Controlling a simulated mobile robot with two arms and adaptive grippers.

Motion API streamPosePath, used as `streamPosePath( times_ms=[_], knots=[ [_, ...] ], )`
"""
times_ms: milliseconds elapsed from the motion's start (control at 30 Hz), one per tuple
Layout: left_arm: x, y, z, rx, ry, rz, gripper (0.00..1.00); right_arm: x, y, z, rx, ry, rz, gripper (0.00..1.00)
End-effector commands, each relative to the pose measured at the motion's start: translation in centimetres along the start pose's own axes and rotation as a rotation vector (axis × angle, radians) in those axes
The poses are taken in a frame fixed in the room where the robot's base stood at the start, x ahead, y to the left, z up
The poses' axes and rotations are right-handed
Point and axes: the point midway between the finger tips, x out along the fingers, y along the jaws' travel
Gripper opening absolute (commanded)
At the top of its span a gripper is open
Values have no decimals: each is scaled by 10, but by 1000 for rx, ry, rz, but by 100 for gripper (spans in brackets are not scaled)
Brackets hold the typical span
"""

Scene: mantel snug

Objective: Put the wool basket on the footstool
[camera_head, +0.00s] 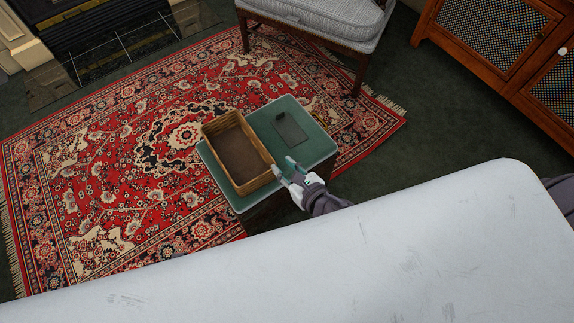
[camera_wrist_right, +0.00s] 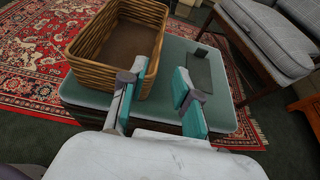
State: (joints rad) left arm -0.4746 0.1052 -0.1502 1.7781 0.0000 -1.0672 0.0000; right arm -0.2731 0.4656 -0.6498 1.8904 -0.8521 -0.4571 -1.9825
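The wool basket (camera_head: 262,177), a brown woven rectangular box, sits upright on the left part of the green-topped footstool (camera_head: 262,120). No wool shows inside it, only a flat brown bottom. In the right wrist view the basket (camera_wrist_right: 88,43) stands at upper left on the footstool (camera_wrist_right: 228,118). My right gripper (camera_head: 285,169) is at the basket's near right side. In the right wrist view its fingers (camera_wrist_right: 160,88) are spread, with green footstool top showing between them. The left finger overlaps the basket's corner in the picture; I cannot tell whether they touch. My left gripper is not in view.
A dark flat rectangular thing (camera_head: 289,128) lies on the footstool's right part, beside the basket. A grey cushioned chair (camera_head: 322,22) stands behind. A wooden cabinet (camera_head: 500,50) is at upper right, a fireplace (camera_head: 90,40) at upper left. A red patterned rug (camera_head: 110,170) covers the floor.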

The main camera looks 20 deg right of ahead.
Motion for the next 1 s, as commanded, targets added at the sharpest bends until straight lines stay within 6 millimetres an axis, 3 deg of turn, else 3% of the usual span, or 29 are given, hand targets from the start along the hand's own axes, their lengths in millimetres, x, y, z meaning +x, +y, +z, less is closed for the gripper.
streamPosePath(
  times_ms=[267,367,467,600,700,800,900,1000],
  knots=[
    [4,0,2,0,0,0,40,-7,-3,-1,33,6,-11,31],
    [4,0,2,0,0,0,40,-4,-14,-10,223,40,-67,31],
    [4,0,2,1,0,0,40,-4,-37,-34,626,99,-198,31],
    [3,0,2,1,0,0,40,-17,-67,-91,1398,146,-501,31],
    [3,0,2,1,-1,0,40,-37,-73,-135,1924,119,-767,31],
    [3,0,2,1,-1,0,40,-58,-68,-171,2345,48,-1032,31],
    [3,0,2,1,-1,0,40,-75,-58,-195,2631,-41,-1257,31],
    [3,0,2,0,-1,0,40,-85,-51,-208,2790,-115,-1408,31]
  ],
)
